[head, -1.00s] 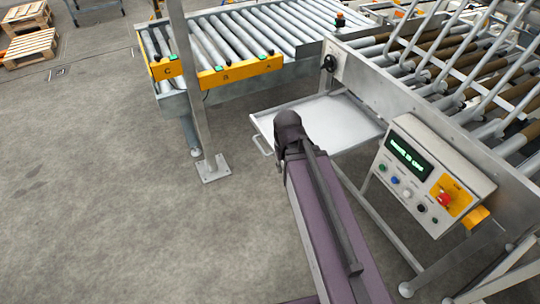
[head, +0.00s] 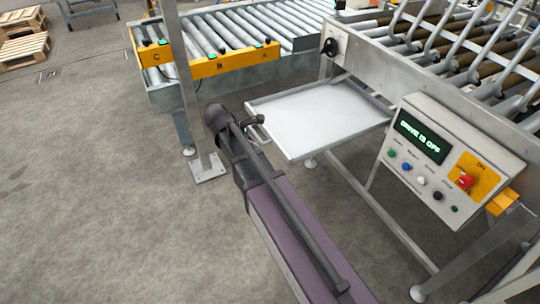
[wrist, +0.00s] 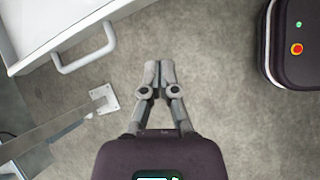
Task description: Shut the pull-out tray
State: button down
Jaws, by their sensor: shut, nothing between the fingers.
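The pull-out tray (head: 325,118) is a shallow white tray with a metal rim. It sticks out from under the roller machine's frame in the head view. Its corner (wrist: 45,22) shows at the upper left of the wrist view, with a pale bar handle (wrist: 88,58) on its front side. My gripper (wrist: 159,66) is shut and empty, pointing over bare floor. In the wrist view it lies to the right of the handle and apart from it. In the head view my arm covers most of the gripper and part of the handle.
A metal post (head: 187,85) with a bolted foot plate (wrist: 103,98) stands near the tray's handle side. A control box (head: 450,155) with a red button is on the machine at right. A roller conveyor (head: 225,45) lies behind. The floor at left is clear.

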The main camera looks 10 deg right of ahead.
jog(key=w+a+n+b, duration=0.1)
jog(key=w+a+f+n+h, duration=0.1)
jog(key=n, duration=0.1)
jog(key=w+a+f+n+t+b, duration=0.1)
jog(key=shift+w+a+h+b, duration=0.2)
jog(key=shift+w+h+b, duration=0.05)
jog(key=shift+h+b, duration=0.05)
jog(key=shift+d+f, duration=0.1)
jog(key=b, duration=0.7)
send_near(276, 148)
notch_tip(276, 148, down, 5)
jog(key=d, duration=0.2)
jog(key=shift+w+d, duration=0.4)
jog(key=shift+d, duration=0.2)
jog(key=shift+w+d, duration=0.4)
jog(key=shift+d, duration=0.25)
